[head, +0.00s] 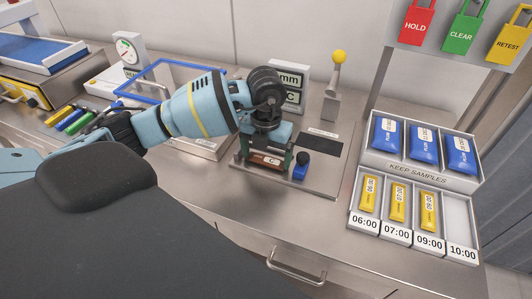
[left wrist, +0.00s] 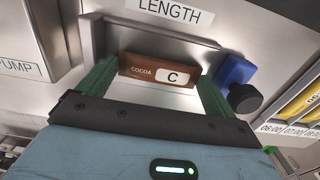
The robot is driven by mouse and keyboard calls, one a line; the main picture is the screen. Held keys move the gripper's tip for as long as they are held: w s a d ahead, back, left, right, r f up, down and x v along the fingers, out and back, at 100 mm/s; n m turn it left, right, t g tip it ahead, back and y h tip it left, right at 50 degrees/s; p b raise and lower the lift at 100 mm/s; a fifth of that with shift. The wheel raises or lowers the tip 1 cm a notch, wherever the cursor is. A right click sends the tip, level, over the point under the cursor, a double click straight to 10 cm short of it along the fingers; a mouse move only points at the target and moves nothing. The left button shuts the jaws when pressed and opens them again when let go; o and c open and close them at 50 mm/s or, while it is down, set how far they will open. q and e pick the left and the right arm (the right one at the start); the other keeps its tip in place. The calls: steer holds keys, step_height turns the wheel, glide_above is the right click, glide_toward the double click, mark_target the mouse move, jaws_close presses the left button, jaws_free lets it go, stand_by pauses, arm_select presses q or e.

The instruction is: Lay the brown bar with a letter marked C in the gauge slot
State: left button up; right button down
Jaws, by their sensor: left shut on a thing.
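The brown bar, marked COCOA and C (left wrist: 160,70), is between the two green fingers of my left gripper (left wrist: 157,85). In the head view the brown bar (head: 265,160) also shows between the fingers of my left gripper (head: 265,163). The gripper is shut on it. The gauge (head: 318,178) is the metal plate under and around the bar; its LENGTH label shows in the left wrist view. The bar is at the gauge's recess, but I cannot tell whether it touches the floor of it. A blue block with a black knob (head: 301,166) stands just right of the gripper. My right gripper is not in view.
A KEEP SAMPLES rack (head: 420,178) at right holds blue packs and yellow bars, with an empty place above 10:00. Colored markers (head: 70,118) lie at left, beside a blue-framed tray (head: 165,75). A post with a yellow ball (head: 338,60) stands behind the gauge.

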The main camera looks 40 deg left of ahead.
mark_target(266, 160)
arm_select(q)
steer(key=shift+f, duration=0.2)
steer(key=o, duration=0.7)
steer(key=shift+c, duration=0.2)
steer(key=shift+r, duration=0.1)
step_height(266, 160, up, 12)
steer(key=shift+r+p, duration=0.15)
steer(key=shift+p, duration=0.15)
steer(key=shift+s, duration=0.1)
